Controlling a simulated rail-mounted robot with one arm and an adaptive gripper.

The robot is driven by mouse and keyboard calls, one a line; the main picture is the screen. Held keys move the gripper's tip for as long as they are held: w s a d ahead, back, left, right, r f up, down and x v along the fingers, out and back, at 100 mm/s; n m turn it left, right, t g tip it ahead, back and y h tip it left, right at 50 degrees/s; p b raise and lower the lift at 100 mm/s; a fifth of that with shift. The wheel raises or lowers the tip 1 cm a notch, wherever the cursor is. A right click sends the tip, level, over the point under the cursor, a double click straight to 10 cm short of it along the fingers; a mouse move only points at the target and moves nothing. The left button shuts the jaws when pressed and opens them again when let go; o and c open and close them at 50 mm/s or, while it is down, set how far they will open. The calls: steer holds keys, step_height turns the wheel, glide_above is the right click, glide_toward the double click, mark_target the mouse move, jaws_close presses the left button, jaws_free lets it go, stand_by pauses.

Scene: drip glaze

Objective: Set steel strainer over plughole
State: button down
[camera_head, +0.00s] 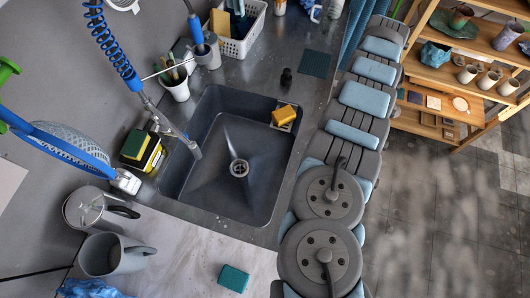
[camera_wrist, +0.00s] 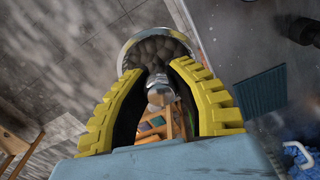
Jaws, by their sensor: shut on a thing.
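My gripper (camera_wrist: 160,92) has yellow ribbed fingers, which are closed around part of the steel strainer (camera_wrist: 158,48) in the wrist view. The strainer has a shiny round rim and a darker bowl, with a bright rounded part between the fingers. It is held in the air, with floor and a counter edge behind it. I cannot make out the gripper or strainer in the head view. The plughole (camera_head: 239,168) is a round metal-rimmed drain in the floor of the dark grey sink (camera_head: 215,190). Nothing covers it.
A yellow sponge (camera_head: 285,115) sits at the sink's upper right edge. A tap spout (camera_head: 194,148) reaches over the sink's left side. A wooden shelf (camera_head: 450,80) with pots stands at right.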

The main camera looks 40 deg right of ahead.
steer(key=w+a+f+b, duration=0.1)
steer(key=w+a+f, duration=0.3)
steer(key=w+a, duration=0.3)
steer(key=w+a+f+n, duration=0.1)
steer(key=w+a+f, duration=0.45)
steer(key=a, duration=0.35)
steer(key=w+a+f+b, duration=0.1)
steer(key=w+a+f, duration=0.2)
steer(key=w+a, duration=0.45)
steer(key=s+a+f+m+b, duration=0.1)
steer(key=s+a+f, duration=0.1)
steer(key=a+f, duration=0.55)
steer(key=s+a+f+b, duration=0.1)
steer(key=s+a+f, duration=0.2)
steer(key=a+f, duration=0.45)
step_height(320, 180, down, 6)
steer(key=b, duration=0.7)
steer(key=shift+b, duration=0.35)
steer(key=shift+w+a+r+p, duration=0.1)
steer(key=shift+p, duration=0.35)
